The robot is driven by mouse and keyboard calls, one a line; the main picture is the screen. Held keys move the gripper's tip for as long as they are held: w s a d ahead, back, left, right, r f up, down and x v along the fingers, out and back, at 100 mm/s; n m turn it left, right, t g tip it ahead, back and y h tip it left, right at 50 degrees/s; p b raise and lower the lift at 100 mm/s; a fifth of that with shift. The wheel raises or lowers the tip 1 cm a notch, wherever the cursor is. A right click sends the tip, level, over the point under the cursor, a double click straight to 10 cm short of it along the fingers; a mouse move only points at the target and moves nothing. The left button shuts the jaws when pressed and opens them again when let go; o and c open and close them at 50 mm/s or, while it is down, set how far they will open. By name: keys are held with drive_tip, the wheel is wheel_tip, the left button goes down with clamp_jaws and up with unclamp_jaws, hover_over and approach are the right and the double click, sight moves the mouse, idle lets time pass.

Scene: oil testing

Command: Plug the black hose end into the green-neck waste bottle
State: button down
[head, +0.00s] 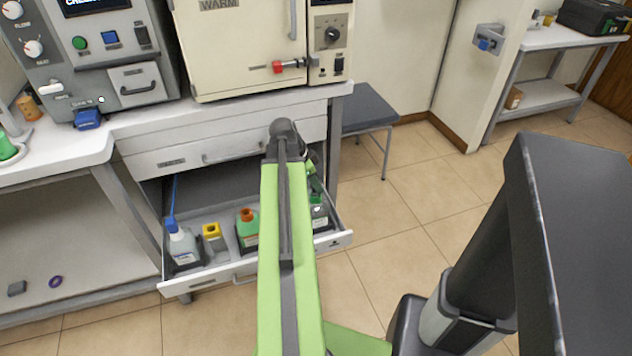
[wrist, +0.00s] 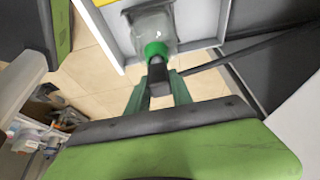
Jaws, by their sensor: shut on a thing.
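The waste bottle (wrist: 150,28) is pale and translucent, with a green neck (wrist: 155,50), and stands in the open drawer in the wrist view. In the head view the bottle (head: 320,217) shows at the drawer's right end, partly hidden by my arm. My gripper (wrist: 158,92) has green fingers shut on the black hose end (wrist: 158,74). The hose end lines up with the green neck and appears right at it. I cannot tell whether it touches or is inside. A dark hose (wrist: 215,60) runs from it to the right.
The open drawer (head: 215,279) also holds a blue-capped bottle (head: 182,243), a yellow-topped item (head: 214,237) and a green bottle with an orange neck (head: 247,230). The counter (head: 215,120) above carries two machines. A grey stool (head: 368,108) stands to the right. The floor there is clear.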

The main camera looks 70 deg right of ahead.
drive_tip(key=shift+f+b, duration=0.55)
drive_tip(key=shift+f, duration=0.1)
drive_tip(key=c, duration=1.1)
unclamp_jaws()
drive_tip(key=shift+o, duration=0.2)
drive_tip(key=p+v, duration=1.6)
drive_tip(key=v, duration=0.1)
drive_tip(key=shift+r, duration=0.15)
drive_tip(key=shift+w+a, duration=0.1)
drive_tip(key=shift+w, duration=0.05)
